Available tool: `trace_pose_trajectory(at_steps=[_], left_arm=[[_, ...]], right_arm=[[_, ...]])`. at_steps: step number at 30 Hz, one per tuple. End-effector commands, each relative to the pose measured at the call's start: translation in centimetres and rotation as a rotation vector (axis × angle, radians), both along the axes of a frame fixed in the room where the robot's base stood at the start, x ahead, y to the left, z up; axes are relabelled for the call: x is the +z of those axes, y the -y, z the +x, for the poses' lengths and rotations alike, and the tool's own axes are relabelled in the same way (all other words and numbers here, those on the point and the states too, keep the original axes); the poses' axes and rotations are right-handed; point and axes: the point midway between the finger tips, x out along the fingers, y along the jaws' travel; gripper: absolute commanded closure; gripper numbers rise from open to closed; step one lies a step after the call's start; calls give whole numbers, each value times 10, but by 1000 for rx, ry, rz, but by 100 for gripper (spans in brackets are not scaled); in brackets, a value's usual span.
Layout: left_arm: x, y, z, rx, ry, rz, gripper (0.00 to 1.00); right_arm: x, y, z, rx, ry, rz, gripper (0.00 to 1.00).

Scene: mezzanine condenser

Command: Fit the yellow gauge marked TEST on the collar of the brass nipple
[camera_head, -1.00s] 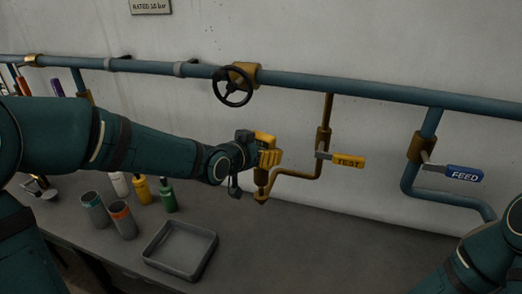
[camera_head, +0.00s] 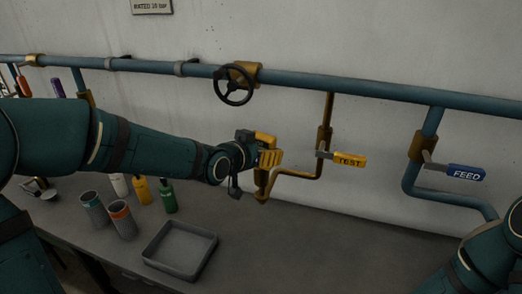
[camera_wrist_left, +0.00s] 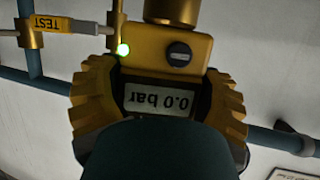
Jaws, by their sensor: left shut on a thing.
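My left gripper (camera_head: 259,158) is shut on the yellow gauge (camera_head: 269,160), which sits upright at the brass nipple (camera_head: 261,194) on the end of the bent brass branch pipe. In the left wrist view the gauge (camera_wrist_left: 180,58) appears upside down; its display reads 0.0 bar and a green light glows. A brass cylinder (camera_wrist_left: 171,9) meets the gauge's stem end there. I cannot tell whether the gauge is fully seated on the collar, which the gauge and gripper partly hide. The yellow TEST lever (camera_head: 349,160) is to the right. My right gripper is out of view.
The blue FEED lever (camera_head: 465,172) is farther right. A black handwheel (camera_head: 233,86) hangs on the teal pipe (camera_head: 385,92) above. Below, the bench holds a grey tray (camera_head: 180,249), two cups and several bottles (camera_head: 168,196). The bench right of the tray is clear.

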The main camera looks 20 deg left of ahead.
Motion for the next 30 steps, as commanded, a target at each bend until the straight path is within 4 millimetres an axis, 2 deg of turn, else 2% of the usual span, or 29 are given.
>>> trace_pose_trajectory(at_steps=[3, 30], left_arm=[[-4, 0, 0, 0, 2, -1, 71], [-24, 0, 0, 0, 0, 0, 71]], right_arm=[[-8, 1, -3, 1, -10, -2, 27], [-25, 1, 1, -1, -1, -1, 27]])
